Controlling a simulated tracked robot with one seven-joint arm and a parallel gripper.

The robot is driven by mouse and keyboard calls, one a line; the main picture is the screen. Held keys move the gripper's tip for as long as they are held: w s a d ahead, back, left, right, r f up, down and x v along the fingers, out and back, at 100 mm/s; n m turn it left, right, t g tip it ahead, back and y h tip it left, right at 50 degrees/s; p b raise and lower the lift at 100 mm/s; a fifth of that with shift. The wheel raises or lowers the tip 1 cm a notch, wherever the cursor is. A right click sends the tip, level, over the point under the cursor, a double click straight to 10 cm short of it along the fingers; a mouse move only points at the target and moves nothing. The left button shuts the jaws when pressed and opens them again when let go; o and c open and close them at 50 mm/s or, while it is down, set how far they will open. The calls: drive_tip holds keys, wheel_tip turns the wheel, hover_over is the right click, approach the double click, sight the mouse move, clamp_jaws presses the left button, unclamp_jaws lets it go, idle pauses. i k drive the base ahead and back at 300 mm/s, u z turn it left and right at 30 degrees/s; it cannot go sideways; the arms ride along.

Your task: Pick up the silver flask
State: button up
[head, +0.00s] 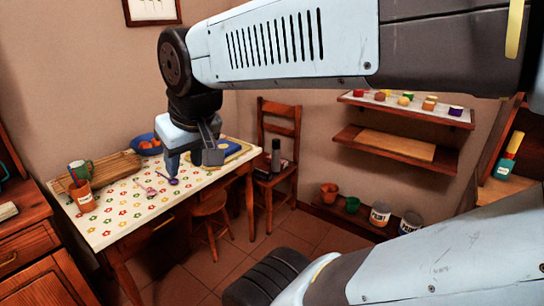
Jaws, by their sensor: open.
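A slim grey cylinder with a dark top, which looks like the silver flask (276,157), stands upright on the seat of the wooden chair (280,118) behind the table's right end. Its surface is shaded and small in the head view. My gripper (193,164) hangs fingers down above the right part of the flowered table (112,222). It is open, with nothing visible between its fingers. It is to the left of the flask and clearly apart from it.
The table holds a blue bowl (147,143), a wooden board (107,170), a green mug (82,170), an orange cup (83,196) and spoons (146,188). A stool (210,205) stands beside it. Wall shelves (398,145) and paint cans (380,214) are at right.

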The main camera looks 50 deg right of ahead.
sight(277, 144)
drive_tip(key=z, duration=1.45)
drive_tip(key=k, duration=0.8)
drive_tip(key=i, duration=0.9)
drive_tip(key=u, duration=0.4)
drive_tip(key=i, duration=0.95)
drive_tip(key=u, duration=0.2)
